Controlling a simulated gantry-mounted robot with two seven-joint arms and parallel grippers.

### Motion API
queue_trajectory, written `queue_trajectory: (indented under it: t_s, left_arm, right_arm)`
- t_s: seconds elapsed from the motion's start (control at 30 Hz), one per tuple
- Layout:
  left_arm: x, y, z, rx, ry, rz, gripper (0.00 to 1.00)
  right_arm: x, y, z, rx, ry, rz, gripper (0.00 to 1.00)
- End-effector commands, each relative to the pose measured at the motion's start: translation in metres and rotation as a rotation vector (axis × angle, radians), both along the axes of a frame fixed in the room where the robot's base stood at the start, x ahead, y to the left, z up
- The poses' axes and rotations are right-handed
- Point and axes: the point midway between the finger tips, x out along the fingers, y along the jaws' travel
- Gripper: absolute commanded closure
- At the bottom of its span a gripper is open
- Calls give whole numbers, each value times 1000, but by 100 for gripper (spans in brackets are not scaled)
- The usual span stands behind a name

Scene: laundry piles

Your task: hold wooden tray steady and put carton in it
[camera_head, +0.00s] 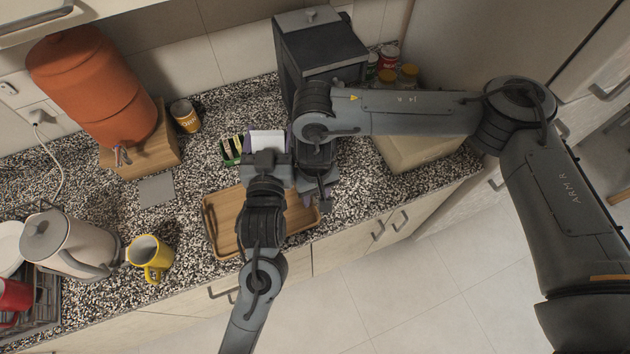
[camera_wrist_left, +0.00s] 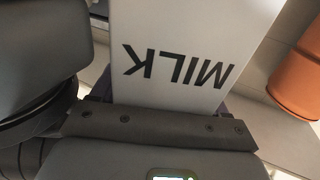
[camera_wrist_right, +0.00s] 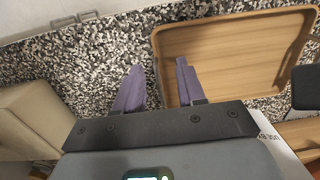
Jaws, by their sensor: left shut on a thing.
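A white carton (camera_head: 268,141) marked MILK is held in my left gripper (camera_head: 267,146) above the counter, behind the tray. It fills the upper middle of the left wrist view (camera_wrist_left: 190,45), where the lettering is upside down. The fingers are mostly hidden there. The wooden tray (camera_head: 222,212) lies on the counter near its front edge, partly covered by my left arm. My right gripper (camera_wrist_right: 157,75) has its purple fingers apart, near the tray's rim (camera_wrist_right: 160,45), with one finger over the tray side in view. Contact with the rim cannot be told.
A grey box-shaped appliance (camera_head: 318,50) stands behind my right arm. A green box (camera_head: 231,151) is left of the carton. An orange dispenser (camera_head: 90,80), a can (camera_head: 185,116), a kettle (camera_head: 65,240) and a yellow mug (camera_head: 150,257) stand left.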

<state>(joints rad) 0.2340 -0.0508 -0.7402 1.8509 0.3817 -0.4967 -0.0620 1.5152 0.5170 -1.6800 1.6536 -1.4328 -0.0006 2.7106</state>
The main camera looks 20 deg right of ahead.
Motion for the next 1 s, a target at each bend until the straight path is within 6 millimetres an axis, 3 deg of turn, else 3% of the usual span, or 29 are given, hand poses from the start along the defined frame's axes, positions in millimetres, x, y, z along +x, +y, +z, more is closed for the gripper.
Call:
queue_trajectory:
  t_s: [0.13,0.27,1.0]
  left_arm:
    - [0,0,2,-3,-4,0,100]
    - [0,0,2,-3,-4,0,100]
    - [0,0,2,-3,-4,0,100]
  right_arm:
    - [16,-7,9,-23,-38,-10,61]
    - [20,-9,6,-30,-48,-14,61]
    - [20,-9,-92,-29,-48,-14,61]
